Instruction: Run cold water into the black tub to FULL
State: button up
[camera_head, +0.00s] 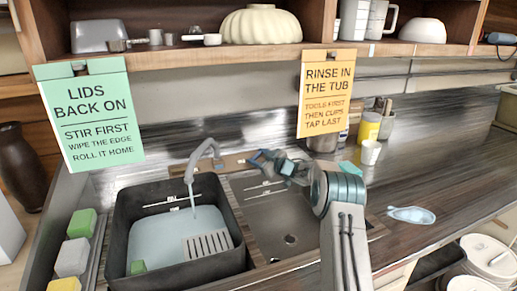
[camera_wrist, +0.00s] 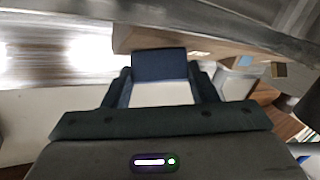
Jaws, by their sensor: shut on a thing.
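The black tub (camera_head: 124,215) stands in the left sink basin with pale water (camera_head: 165,238) in it. A white mark line (camera_head: 165,203) with small unreadable lettering shows on its back wall, above the water surface. The grey tap spout (camera_head: 205,150) hangs over the tub, and a thin stream (camera_head: 193,208) runs from it into the water. My gripper (camera_head: 262,158) is right of the spout, at the wooden ledge behind the sink. It is shut on a dark blue piece (camera_wrist: 160,65), seemingly the tap's blue handle; the fingers partly hide it.
The right basin (camera_head: 283,220) is empty. Hanging signs (camera_head: 326,93), a cup (camera_head: 370,152) and a blue spoon rest (camera_head: 411,215) are nearby.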

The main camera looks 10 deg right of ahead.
jog(key=shift+w+r+n+g+y+p, duration=0.1)
jog(key=shift+n+g+y+p, duration=0.75)
jog(key=shift+n, duration=0.55)
jog(key=shift+g, duration=0.35)
jog(key=o, duration=1)
jog(key=shift+d, duration=0.1)
jog(key=b+v, duration=0.2)
jog(key=v, duration=1.2)
